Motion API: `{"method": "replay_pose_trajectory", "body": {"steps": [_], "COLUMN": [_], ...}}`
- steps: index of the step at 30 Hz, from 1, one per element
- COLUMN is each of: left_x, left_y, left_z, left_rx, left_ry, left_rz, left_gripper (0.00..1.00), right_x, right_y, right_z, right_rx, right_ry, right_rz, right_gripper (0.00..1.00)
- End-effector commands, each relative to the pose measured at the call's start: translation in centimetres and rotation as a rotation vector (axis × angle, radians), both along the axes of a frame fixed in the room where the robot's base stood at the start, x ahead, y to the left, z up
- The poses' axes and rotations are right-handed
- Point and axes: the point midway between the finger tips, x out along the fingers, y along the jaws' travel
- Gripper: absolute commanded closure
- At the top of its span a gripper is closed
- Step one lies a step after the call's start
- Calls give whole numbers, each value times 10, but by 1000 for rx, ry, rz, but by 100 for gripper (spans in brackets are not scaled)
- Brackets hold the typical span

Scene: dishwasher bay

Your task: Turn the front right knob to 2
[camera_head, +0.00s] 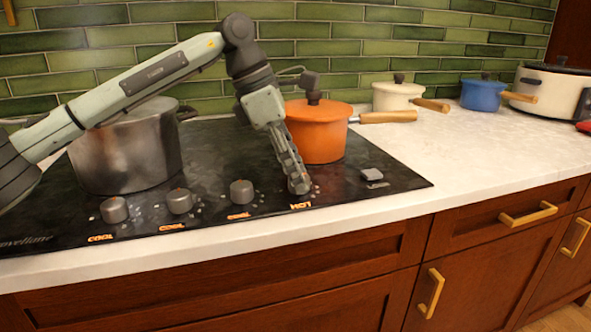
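The cooktop's front row shows three grey knobs: the leftmost (115,210), one beside it (180,202), and a third (241,192). Each has an orange "COOL" label below it. The rightmost position has an orange "HOT" label (300,206). My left gripper (298,182) reaches down there with its fingertips at the rightmost knob, which they largely hide. Its setting cannot be read. The fingers look close together, but whether they are shut on the knob cannot be told. My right gripper is not in view.
A large steel pot (125,150) stands on the left of the black cooktop (225,150). An orange pot (318,135) with a wooden handle stands just behind my gripper.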

Motion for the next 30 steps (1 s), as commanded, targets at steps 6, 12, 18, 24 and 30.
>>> {"method": "replay_pose_trajectory", "body": {"steps": [6, 12, 18, 24, 30], "left_x": [0, 0, 0, -1, -2], "left_y": [0, 2, 13, 30, 42], "left_z": [0, 3, 31, 72, 100], "left_rx": [1, 1, 0, -1, 1], "left_ry": [1, 1, -2, -2, 0], "left_rz": [0, 1, 2, 2, 1], "left_gripper": [47, 47, 47, 47, 47], "right_x": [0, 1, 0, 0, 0], "right_y": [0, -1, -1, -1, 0], "right_z": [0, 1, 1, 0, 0], "right_rx": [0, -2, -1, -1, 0], "right_ry": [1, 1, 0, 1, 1], "right_rz": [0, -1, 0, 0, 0], "right_gripper": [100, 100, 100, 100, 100]}}
